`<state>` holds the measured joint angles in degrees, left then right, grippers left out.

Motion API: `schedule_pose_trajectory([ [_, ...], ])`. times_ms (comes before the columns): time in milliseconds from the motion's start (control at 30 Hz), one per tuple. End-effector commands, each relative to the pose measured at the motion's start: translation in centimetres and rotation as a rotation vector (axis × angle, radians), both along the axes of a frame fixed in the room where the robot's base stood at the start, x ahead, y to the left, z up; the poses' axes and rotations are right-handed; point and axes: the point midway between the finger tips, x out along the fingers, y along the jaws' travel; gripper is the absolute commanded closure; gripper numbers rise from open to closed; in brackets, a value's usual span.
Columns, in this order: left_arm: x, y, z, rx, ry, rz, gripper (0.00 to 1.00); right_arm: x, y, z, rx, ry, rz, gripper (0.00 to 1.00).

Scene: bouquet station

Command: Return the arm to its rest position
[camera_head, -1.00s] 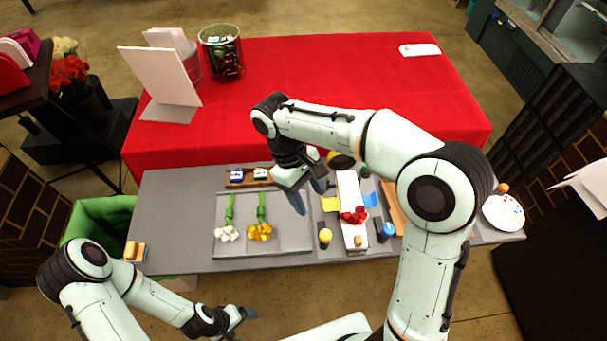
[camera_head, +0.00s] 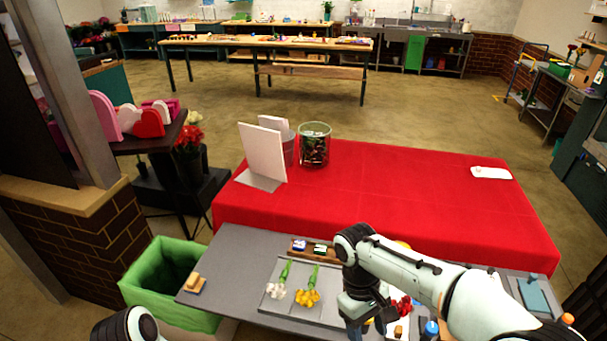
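My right arm reaches in from the lower right, over the grey table (camera_head: 230,262). Its gripper (camera_head: 364,322) points down near the front of the table, just right of the flowers. Its fingers look apart with nothing held between them, though the tips are partly hidden by the bottom edge. Only a rounded joint of my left arm (camera_head: 125,325) shows at the lower left; its gripper is out of view. A white flower (camera_head: 276,291) and a yellow flower (camera_head: 307,297) with green stems lie on a grey mat (camera_head: 268,303).
Red flowers (camera_head: 403,306) and a blue-capped bottle (camera_head: 431,328) stand close to the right gripper. A green bin (camera_head: 145,285) is at the left. Behind, a red-covered table (camera_head: 400,190) holds a white board (camera_head: 262,152) and a glass container (camera_head: 314,146); its middle is clear.

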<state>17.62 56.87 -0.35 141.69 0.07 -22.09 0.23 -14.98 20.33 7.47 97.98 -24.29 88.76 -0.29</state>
Motion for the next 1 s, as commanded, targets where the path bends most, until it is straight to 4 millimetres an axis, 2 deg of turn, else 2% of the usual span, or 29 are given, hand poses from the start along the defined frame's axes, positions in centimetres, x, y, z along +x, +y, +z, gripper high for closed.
schedule_pose_trajectory([
  [33, 0.0, 0.0, 0.0, 0.000, -0.001, 0.000, 0.17, 0.0, 0.2, -3.5, 0.032, 0.025, -0.021, 0.42],
  [167, 0.0, 0.0, 0.0, 0.000, -0.001, 0.000, 0.17, -0.2, 1.3, -10.2, 0.136, 0.023, -0.088, 0.42],
  [267, 0.1, 0.0, 0.0, 0.001, -0.002, 0.000, 0.17, -1.1, 2.1, -15.7, 0.215, 0.020, -0.167, 0.42],
  [400, 0.0, 0.0, 0.0, 0.000, -0.001, -0.001, 0.17, -3.6, 2.9, -23.5, 0.320, 0.000, -0.335, 0.42],
  [500, 0.0, 0.0, 0.0, 0.000, 0.000, 0.000, 0.17, -6.0, 3.1, -28.3, 0.371, -0.031, -0.483, 0.42],
  [600, 0.0, 0.0, 0.0, 0.000, 0.000, 0.000, 0.17, -8.7, 2.9, -32.1, 0.389, -0.074, -0.636, 0.42],
  [700, 0.0, 0.0, 0.0, 0.000, 0.000, 0.000, 0.17, -11.2, 2.4, -34.7, 0.378, -0.121, -0.770, 0.42],
  [800, 0.0, 0.0, 0.0, 0.000, 0.000, 0.000, 0.17, -13.2, 1.7, -36.2, 0.354, -0.165, -0.866, 0.42],
  [1000, 0.0, 0.0, 0.0, 0.000, 0.000, 0.000, 0.17, -14.8, 0.8, -37.2, 0.323, -0.214, -0.945, 0.42],
])
